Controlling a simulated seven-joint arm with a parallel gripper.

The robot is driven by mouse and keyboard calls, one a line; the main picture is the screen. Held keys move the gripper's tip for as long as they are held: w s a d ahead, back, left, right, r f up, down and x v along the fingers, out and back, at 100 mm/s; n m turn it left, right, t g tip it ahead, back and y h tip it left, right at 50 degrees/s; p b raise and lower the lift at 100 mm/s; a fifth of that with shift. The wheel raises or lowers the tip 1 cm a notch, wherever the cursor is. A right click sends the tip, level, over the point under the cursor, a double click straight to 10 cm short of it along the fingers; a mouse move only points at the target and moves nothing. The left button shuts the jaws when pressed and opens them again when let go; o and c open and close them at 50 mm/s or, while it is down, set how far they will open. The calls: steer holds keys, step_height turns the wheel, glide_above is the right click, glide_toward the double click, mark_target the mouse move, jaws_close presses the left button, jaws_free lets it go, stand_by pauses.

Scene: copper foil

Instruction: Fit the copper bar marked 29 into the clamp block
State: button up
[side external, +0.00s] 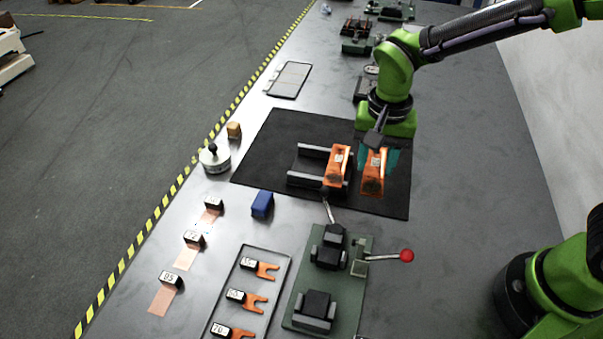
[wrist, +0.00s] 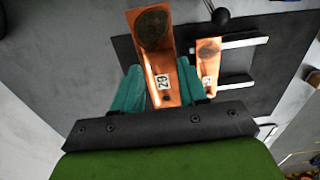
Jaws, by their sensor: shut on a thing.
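My gripper (side external: 380,156) has teal fingers shut on an orange copper bar (side external: 373,178) above the right part of a black mat (side external: 270,152). In the wrist view the fingers (wrist: 161,76) grip this bar (wrist: 158,60) by its sides. Its white label seems to read 29, and a dark round patch marks its far end. A second, similar copper bar (side external: 337,168) rests on grey rails (side external: 313,181) just left of it; its label is too small to read surely. A green-based block with dark clamps (side external: 326,277) and a red-knobbed lever (side external: 406,256) stands in front, apart from the held bar; it looks like the clamp block.
A tray (side external: 275,264) holds forked copper pieces. Black blocks with copper strips (side external: 185,257) line the left edge.

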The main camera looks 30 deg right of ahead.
mark_target(374, 169)
step_height(374, 169, up, 6)
steer(key=shift+f, duration=0.25)
steer(key=s+a, duration=0.5)
steer(key=a, duration=0.4)
steer(key=s+a, duration=0.6)
steer(key=a, duration=0.3)
steer(key=shift+w+d+f, duration=0.1)
steer(key=shift+d+f, duration=0.05)
steer(key=shift+f, duration=2.55)
steer(key=shift+w+d+f, duration=0.1)
steer(key=shift+f, duration=2.55)
steer(key=shift+f, duration=1.1)
steer(key=o, duration=0.9)
steer(key=shift+r, duration=0.1)
